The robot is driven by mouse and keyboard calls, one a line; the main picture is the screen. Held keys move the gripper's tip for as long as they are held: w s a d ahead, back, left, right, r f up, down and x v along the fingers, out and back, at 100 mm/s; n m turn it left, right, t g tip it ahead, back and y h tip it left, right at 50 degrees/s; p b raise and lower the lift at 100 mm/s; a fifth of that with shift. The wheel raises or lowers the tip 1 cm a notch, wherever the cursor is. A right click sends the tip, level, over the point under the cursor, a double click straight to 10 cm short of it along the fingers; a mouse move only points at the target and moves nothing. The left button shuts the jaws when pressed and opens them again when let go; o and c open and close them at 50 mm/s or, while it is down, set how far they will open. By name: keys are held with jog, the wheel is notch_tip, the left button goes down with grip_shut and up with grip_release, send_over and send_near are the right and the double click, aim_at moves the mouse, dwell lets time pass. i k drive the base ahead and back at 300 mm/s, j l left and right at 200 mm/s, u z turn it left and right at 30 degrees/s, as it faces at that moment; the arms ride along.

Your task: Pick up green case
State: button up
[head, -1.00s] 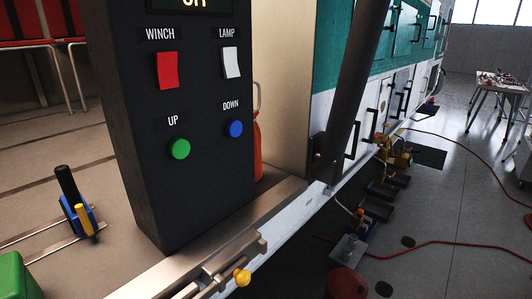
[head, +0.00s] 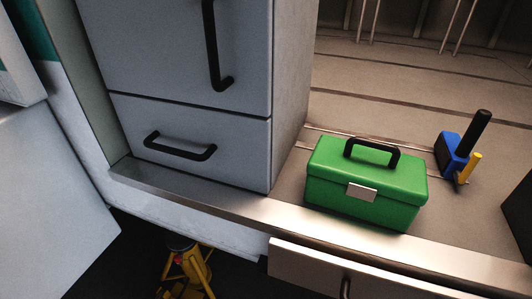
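The green case (head: 365,192) is a box with a black handle on its lid and a silver latch on its front. It stands upright on the helicopter cabin floor (head: 450,228), right of the grey cabinet and close behind the metal sill. Nothing covers it from this view. My gripper does not show in the head view.
A grey cabinet (head: 190,110) with black handles stands directly left of the case. A blue and black lever block (head: 460,150) with a yellow lever is to its right. A drawer front (head: 350,272) lies below the sill. A yellow stand (head: 187,272) is on the ground.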

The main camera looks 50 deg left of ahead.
aim_at(367, 180)
jog(key=u, duration=0.95)
